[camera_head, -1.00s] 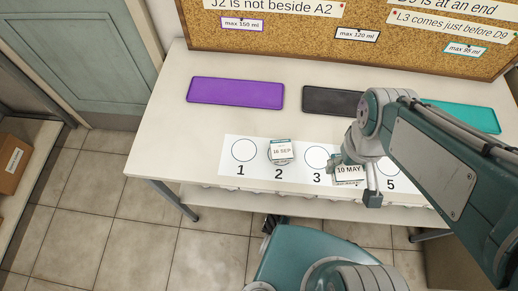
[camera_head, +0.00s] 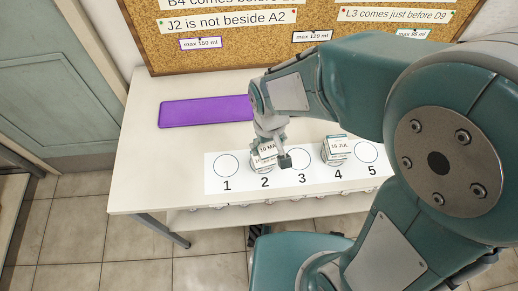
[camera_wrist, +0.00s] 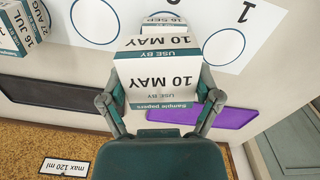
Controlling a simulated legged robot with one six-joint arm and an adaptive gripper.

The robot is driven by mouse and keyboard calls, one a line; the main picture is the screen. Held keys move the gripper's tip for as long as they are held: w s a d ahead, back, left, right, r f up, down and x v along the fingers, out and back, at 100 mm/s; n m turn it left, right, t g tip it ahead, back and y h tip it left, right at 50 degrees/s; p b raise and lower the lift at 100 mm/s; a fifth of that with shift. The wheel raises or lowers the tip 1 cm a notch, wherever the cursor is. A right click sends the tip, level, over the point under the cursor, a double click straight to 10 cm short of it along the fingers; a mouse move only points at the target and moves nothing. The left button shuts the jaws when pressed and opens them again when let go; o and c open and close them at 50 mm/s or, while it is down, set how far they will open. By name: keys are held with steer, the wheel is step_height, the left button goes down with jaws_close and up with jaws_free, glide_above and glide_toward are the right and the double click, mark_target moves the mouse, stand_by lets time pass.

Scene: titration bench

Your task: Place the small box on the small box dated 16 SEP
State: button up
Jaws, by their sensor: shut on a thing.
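My gripper (camera_head: 271,155) is shut on the small box dated 10 MAY (camera_wrist: 160,65), white with a teal band. The held box also shows in the head view (camera_head: 268,149), over circle 2. The small box dated 16 SEP (camera_wrist: 165,20) shows just past the held box's edge in the wrist view, mostly hidden by it. In the head view a sliver of the 16 SEP box (camera_head: 262,161) shows below the held box. The held box is over or very close to it; I cannot tell whether they touch.
A numbered white strip (camera_head: 215,185) with circles lies along the table's front. Boxes dated 16 JUL (camera_head: 336,145) and 27 AUG (camera_wrist: 16,15) stand together at circle 4. A purple tray (camera_head: 205,110) lies behind; a corkboard (camera_head: 170,55) stands at the back. Circles 1 and 3 look empty.

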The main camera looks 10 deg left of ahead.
mark_target(266, 146)
steer(key=f, duration=0.1)
steer(key=w, duration=0.1)
steer(key=f, duration=0.1)
steer(key=shift+w+a+f, duration=0.25)
steer(key=shift+a+f, duration=0.05)
steer(key=f, duration=0.3)
steer(key=shift+w+a, duration=0.15)
steer(key=shift+a, duration=0.25)
steer(key=shift+a+f, duration=0.3)
steer(key=shift+f, duration=0.2)
steer(key=shift+d, duration=0.3)
steer(key=o, duration=0.9)
steer(key=shift+a, duration=0.15)
